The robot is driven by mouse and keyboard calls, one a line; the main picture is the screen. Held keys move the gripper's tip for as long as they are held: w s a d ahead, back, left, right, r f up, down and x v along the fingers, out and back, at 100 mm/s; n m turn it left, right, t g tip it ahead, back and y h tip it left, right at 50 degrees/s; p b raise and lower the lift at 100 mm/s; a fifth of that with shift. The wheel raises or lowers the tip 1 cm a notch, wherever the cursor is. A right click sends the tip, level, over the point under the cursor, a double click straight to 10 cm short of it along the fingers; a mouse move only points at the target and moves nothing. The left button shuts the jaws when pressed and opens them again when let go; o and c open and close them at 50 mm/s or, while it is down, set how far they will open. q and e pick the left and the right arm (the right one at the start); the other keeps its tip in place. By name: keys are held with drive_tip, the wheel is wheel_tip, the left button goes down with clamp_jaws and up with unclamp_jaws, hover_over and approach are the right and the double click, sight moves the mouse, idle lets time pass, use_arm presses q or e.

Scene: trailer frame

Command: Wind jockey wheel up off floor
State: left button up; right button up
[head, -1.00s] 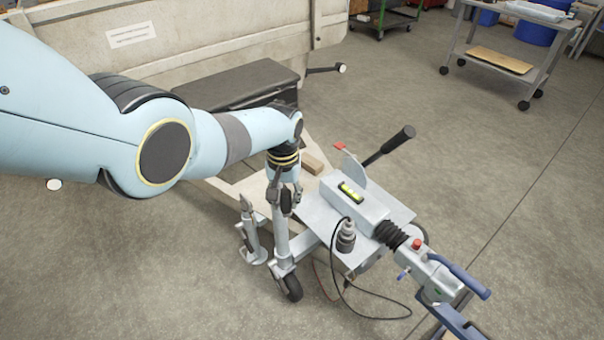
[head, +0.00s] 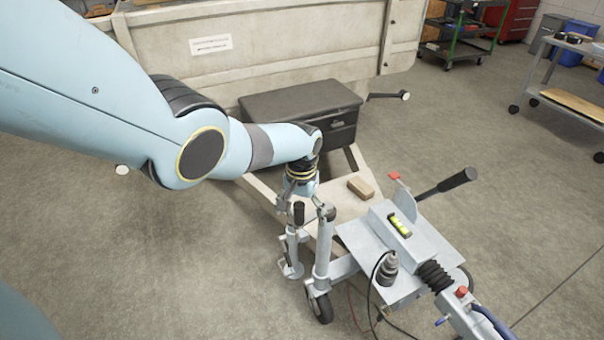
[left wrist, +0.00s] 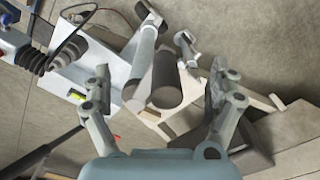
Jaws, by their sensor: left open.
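The jockey wheel (head: 320,306) is at the foot of an upright grey tube (head: 322,256) on the trailer frame and appears to touch the floor. A dark cylindrical crank grip (head: 298,212) stands beside the tube's top; in the left wrist view the grip (left wrist: 167,82) points toward the camera. My left gripper (head: 305,208) points down over the grip. Its fingers (left wrist: 162,90) are spread wide on either side of the grip, with gaps on both sides. The crank arm is mostly hidden. My right gripper is not in view.
A grey prop stand (head: 290,262) stands close left of the jockey wheel. The coupling plate (head: 355,240) with a spirit level (head: 400,225), a handbrake lever (head: 447,184) and a cable lies right. A wooden block (head: 360,187) and a dark box (head: 300,108) are behind. Floor left is clear.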

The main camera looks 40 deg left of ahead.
use_arm(q)
drive_tip(key=shift+o, duration=0.3)
wheel_tip(320, 180, up, 8)
drive_tip(key=p, duration=0.8)
drive_tip(key=shift+r, duration=0.1)
drive_tip(key=shift+f, duration=0.2)
drive_tip(key=s+d+f+m+g+b, duration=0.1)
drive_tip(key=s+d+f+b, duration=0.2)
drive_tip(key=s+f+b, duration=1.4)
drive_tip(key=s+d+f+m+g+b, duration=0.1)
drive_tip(key=s+d+f+m+b, duration=0.3)
drive_tip(key=s+f, duration=2.45)
drive_tip(key=r+t, duration=0.2)
drive_tip(key=r, duration=0.1)
drive_tip(key=r+n, duration=0.1)
drive_tip(key=r, duration=0.1)
drive_tip(key=shift+w+a+t+y, duration=0.1)
drive_tip(key=shift+a+t+y, duration=0.15)
drive_tip(key=shift+t+y, duration=0.15)
